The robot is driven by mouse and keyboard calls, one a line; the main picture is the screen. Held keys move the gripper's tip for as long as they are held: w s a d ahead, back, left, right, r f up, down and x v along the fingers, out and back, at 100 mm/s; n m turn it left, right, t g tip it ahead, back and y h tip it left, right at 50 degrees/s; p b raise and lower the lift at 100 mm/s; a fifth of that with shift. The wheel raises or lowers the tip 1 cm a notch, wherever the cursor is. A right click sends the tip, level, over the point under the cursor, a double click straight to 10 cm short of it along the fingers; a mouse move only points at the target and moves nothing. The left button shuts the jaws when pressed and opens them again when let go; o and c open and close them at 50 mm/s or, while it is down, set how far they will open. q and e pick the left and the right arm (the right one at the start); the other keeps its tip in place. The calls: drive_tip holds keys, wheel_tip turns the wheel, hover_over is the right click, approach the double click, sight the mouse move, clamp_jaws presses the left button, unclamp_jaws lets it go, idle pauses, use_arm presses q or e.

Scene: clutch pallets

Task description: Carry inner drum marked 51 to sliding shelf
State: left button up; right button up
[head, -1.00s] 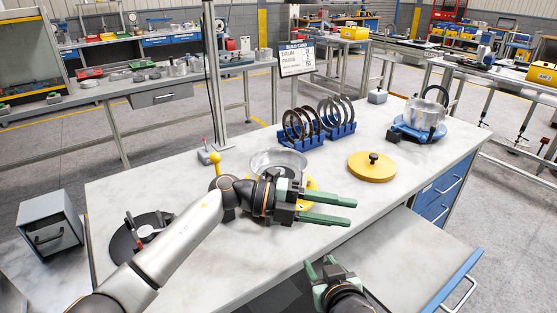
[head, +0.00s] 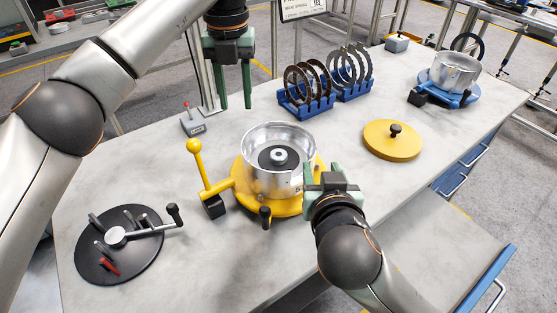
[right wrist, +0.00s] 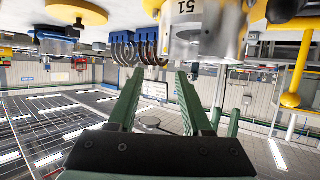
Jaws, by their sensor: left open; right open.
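The silver inner drum (head: 258,178) stands upright in a yellow fixture (head: 238,195) with a lever on the bench. The number 51 shows on the drum in the right wrist view (right wrist: 190,35), where the scene appears upside down. My right gripper (head: 322,174) is open at the drum's right side; contact cannot be told. Its fingers show apart and empty in the right wrist view (right wrist: 160,78). My left gripper (head: 234,104) is open and empty, pointing down behind and left of the drum. A pulled-out shelf (head: 430,240) with a blue front edge is at the right, bare where visible.
A yellow lid (head: 392,140) lies right of the drum. Blue racks (head: 306,108) with dark rings stand behind. Another silver drum (head: 455,72) sits on a blue fixture at back right. A black disc (head: 118,262) with tools lies at front left. A small lever box (head: 192,124) stands behind.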

sight(242, 144)
use_arm(q)
wheel_tip(242, 144, down, 13)
drive_tip(key=shift+w+r, duration=0.1)
drive_tip(key=shift+r, duration=0.1)
use_arm(e)
drive_tip(key=x, duration=1.2)
drive_tip(key=shift+w+f, duration=0.2)
drive_tip(key=shift+w, duration=0.15)
use_arm(q)
drive_tip(key=shift+c, duration=0.2)
use_arm(e)
drive_tip(key=shift+c, duration=0.2)
use_arm(q)
drive_tip(key=c, duration=0.6)
use_arm(e)
drive_tip(key=c, duration=0.6)
use_arm(q)
clamp_jaws()
use_arm(e)
clamp_jaws()
drive_tip(key=shift+d, duration=0.1)
use_arm(q)
drive_tip(key=shift+a, duration=0.2)
use_arm(e)
drive_tip(key=shift+d+f, duration=0.1)
drive_tip(key=shift+f, duration=0.05)
